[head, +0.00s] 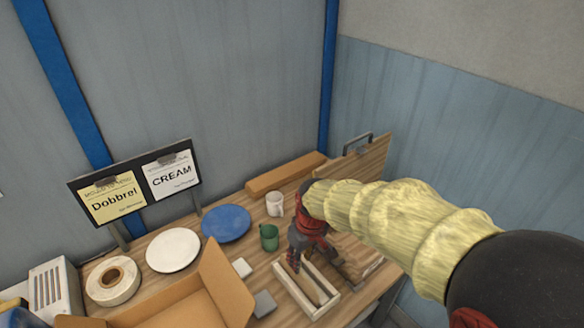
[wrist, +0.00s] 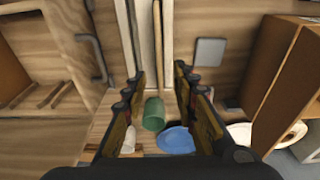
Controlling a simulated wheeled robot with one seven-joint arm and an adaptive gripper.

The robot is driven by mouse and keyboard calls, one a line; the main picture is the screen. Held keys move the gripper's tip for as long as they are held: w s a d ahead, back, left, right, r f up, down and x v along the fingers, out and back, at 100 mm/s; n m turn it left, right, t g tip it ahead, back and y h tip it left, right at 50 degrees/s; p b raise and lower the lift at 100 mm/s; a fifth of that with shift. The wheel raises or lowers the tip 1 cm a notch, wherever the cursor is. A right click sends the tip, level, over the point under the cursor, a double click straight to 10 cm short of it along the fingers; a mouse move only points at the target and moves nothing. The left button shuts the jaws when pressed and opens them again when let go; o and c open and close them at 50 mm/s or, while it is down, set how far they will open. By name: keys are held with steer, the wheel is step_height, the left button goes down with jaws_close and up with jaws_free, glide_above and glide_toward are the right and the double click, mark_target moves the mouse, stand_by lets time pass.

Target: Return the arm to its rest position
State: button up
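My gripper (head: 309,252) hangs at the right part of the wooden table, above a light tray (head: 331,302) with long dividers or sticks in it. In the wrist view my gripper (wrist: 158,72) has its two dark fingers apart with nothing held between them. My arm, in a yellowish sleeve, reaches in from the right of the head view. A green mug (head: 269,237) stands just left of the gripper; the green mug (wrist: 153,114) also shows between the fingers in the wrist view, farther off. A white mug (head: 275,204) stands behind it.
A blue plate (head: 226,223), white plate (head: 173,250), tape roll (head: 112,281) and open cardboard box (head: 225,285) lie to the left. A grey square (head: 264,304) lies beside the tray. A wooden panel with a handle (head: 357,142) stands behind my arm. A sign board (head: 130,222) stands at the back.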

steer(key=s+d+r+m+t, duration=0.2)
steer(key=s+d+r+m, duration=0.1)
steer(key=s+d+r, duration=0.4)
steer(key=s+d+r+m+t+h+b, duration=0.1)
steer(key=s+d+r+m+t, duration=0.1)
steer(key=s+d+r, duration=0.4)
steer(key=s+r+m, duration=0.1)
steer(key=s+r, duration=0.2)
steer(key=s, duration=0.3)
steer(key=shift+d+m, duration=0.35)
steer(key=shift+m, duration=0.05)
